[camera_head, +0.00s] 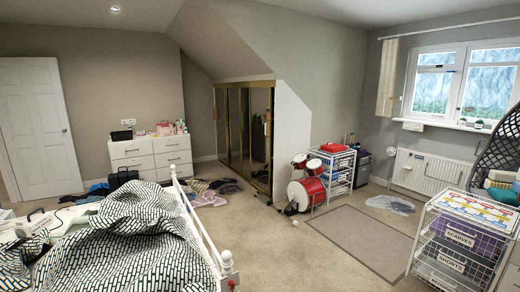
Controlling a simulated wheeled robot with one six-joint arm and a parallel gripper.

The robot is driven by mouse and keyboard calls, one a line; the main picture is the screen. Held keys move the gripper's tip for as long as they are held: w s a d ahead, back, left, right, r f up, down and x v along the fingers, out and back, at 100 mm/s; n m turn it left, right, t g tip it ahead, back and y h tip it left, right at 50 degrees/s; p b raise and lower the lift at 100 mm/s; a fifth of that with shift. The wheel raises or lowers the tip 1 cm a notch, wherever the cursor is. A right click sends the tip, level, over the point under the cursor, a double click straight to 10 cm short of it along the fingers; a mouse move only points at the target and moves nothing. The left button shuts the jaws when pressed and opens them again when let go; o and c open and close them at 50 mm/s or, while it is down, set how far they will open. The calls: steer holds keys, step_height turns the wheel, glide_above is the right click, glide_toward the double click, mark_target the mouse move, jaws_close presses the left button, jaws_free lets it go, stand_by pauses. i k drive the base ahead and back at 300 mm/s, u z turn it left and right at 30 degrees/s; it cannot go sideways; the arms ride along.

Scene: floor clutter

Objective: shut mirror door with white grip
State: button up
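The mirror doors (234,125) have gold-coloured frames and are set in a built-in wardrobe at the middle back of the room, under the sloping ceiling. The panels look dark. I cannot tell which panel stands open or by how much. A small pale spot shows high on the right-hand part, but it is too small to tell whether it is the white grip. My gripper is not in view.
Clothes (215,187) lie on the floor before the wardrobe. A red drum kit (306,194) stands to its right, a white dresser (152,156) to its left. A bed (120,240) fills the left foreground. Carpet (270,235) is mostly clear in the middle.

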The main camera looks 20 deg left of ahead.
mark_target(260, 99)
steer(key=z, duration=0.4)
steer(key=k, duration=0.45)
steer(key=z, duration=0.5)
steer(key=i, duration=0.7)
steer(key=u, duration=1.15)
steer(key=i, duration=2.1)
steer(key=u, duration=1.05)
steer(key=i, duration=2.3)
steer(key=u, duration=0.2)
steer(key=i, duration=2.35)
steer(key=z, duration=0.3)
steer(key=i, duration=2.35)
steer(key=z, duration=0.3)
